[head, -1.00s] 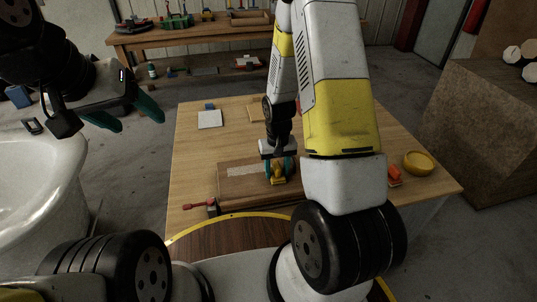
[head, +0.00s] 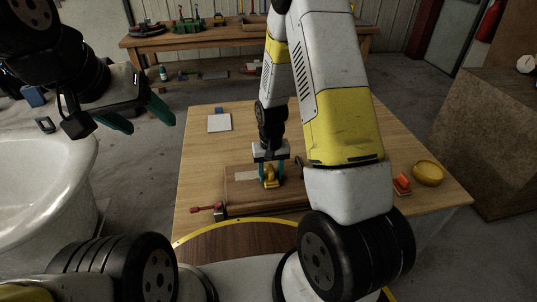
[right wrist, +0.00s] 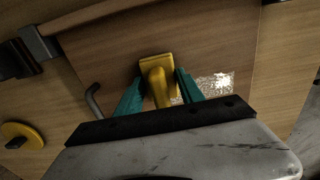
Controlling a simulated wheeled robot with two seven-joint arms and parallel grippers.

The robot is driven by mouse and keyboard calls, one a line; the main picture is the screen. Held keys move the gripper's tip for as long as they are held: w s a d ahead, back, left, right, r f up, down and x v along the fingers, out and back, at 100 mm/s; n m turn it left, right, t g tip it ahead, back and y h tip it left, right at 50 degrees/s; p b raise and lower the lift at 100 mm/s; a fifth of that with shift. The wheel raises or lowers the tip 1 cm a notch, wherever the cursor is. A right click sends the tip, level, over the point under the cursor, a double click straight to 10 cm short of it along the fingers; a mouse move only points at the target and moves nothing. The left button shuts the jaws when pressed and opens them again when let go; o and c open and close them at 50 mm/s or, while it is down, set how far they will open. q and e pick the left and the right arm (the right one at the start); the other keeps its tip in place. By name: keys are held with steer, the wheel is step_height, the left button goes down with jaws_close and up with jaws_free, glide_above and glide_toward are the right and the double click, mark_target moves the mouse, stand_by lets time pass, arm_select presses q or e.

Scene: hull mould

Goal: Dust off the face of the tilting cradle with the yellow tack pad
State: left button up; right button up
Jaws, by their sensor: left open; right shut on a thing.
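The cradle's brown wooden face (head: 240,199) lies on the table, and it also shows in the right wrist view (right wrist: 105,60). A pale dust patch (head: 245,176) is on the face, left of the pad in the head view; in the right wrist view the patch (right wrist: 217,84) is right of the pad. My right gripper (head: 271,178) is shut on the yellow tack pad (head: 270,182). The pad (right wrist: 155,65) appears to rest on the face, between the teal fingers. My left gripper (head: 152,126) is open and empty in the air, left of the table.
A red-handled clamp (head: 207,209) is at the cradle's front left. A white square (head: 219,122) lies at the back left. A dark hook (right wrist: 93,100) stands beside the face.

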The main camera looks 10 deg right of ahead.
mark_target(235, 177)
steer(key=shift+s+a+f, duration=0.1)
steer(key=shift+s+a, duration=0.05)
steer(key=shift+a, duration=2)
steer(key=shift+a, duration=4)
steer(key=shift+w, duration=2.1)
steer(key=shift+d, duration=0.2)
steer(key=shift+d, duration=8.15)
